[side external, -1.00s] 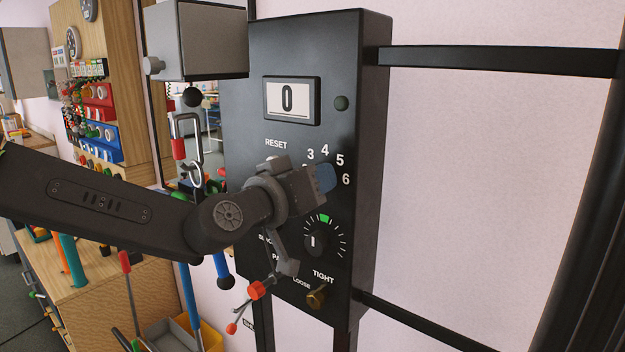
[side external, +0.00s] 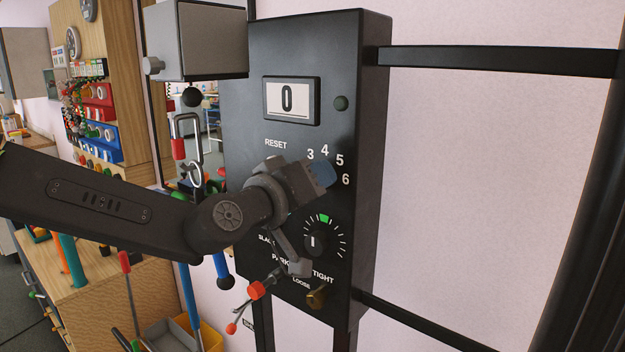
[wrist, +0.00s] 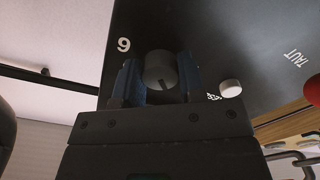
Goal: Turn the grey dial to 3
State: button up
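The grey dial (wrist: 160,70) is a round knob with a dark pointer line, seen between my two blue fingertips in the wrist view. My gripper (wrist: 161,80) is shut on it, with a finger against either side. In the side external view my gripper (side external: 324,174) is at the panel, below the numbers 3, 4 and 5 and left of the 6, and it hides the dial and the lower numbers. The dial's exact setting cannot be read.
The black panel (side external: 365,120) has a display (side external: 291,100) reading 0. A smaller black dial (side external: 315,241) with a green mark and a brass knob (side external: 316,299) are below my gripper. A white button (wrist: 231,88) is beside the dial. A grey box (side external: 200,42) juts out at upper left.

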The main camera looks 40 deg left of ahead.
jog(key=o, duration=0.4)
jog(key=shift+s, duration=0.1)
jog(key=s, duration=1.3)
jog(key=shift+s, duration=0.35)
jog(key=s+a+f+m+g, duration=0.7)
jog(key=s+a+f+g, duration=0.3)
jog(key=a+f+g, duration=0.2)
notch_tip(320, 180, down, 2)
jog(key=shift+s+a+f, duration=0.1)
jog(key=shift+s+a, duration=0.2)
jog(key=shift+a, duration=0.05)
